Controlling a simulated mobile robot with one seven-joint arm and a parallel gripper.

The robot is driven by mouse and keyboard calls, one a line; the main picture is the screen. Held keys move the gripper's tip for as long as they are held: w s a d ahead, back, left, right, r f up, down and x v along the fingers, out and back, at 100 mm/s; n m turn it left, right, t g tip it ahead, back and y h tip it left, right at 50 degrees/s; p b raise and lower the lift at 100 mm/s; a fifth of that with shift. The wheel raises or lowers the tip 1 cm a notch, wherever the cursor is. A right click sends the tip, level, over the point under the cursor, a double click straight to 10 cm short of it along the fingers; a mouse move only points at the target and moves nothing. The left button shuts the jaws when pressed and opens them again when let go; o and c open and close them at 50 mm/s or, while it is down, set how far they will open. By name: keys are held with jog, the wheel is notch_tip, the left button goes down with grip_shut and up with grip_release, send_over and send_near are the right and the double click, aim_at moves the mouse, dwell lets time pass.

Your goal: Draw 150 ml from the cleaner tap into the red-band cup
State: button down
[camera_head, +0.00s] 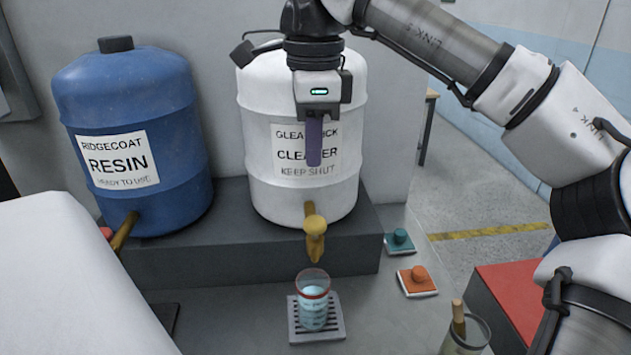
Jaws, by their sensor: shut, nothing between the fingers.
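The white cleaner drum (262,100) stands on a dark grey ledge, with a yellow-brass tap (315,235) low on its front. The clear red-band cup (313,302) stands upright below the tap. Its red band is near the rim, and it holds pale blue liquid; I cannot read its level against the marks. No stream is clear between tap and cup. My gripper (314,158) is shut and empty, its purple fingers pointing down in front of the drum's label, above the tap and apart from it in the picture.
The cup stands on a slotted drip tray (332,334). A blue resin drum (130,130) with its own tap (125,231) is left. A green-knobbed pad (399,241) and an orange-knobbed pad (418,281) lie right. A glass jar (468,340) holds a brush-like stick. A white surface fills the lower left.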

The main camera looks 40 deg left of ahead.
notch_tip(320, 180, up, 2)
jog(key=shift+r, duration=0.25)
dwell(1.5)
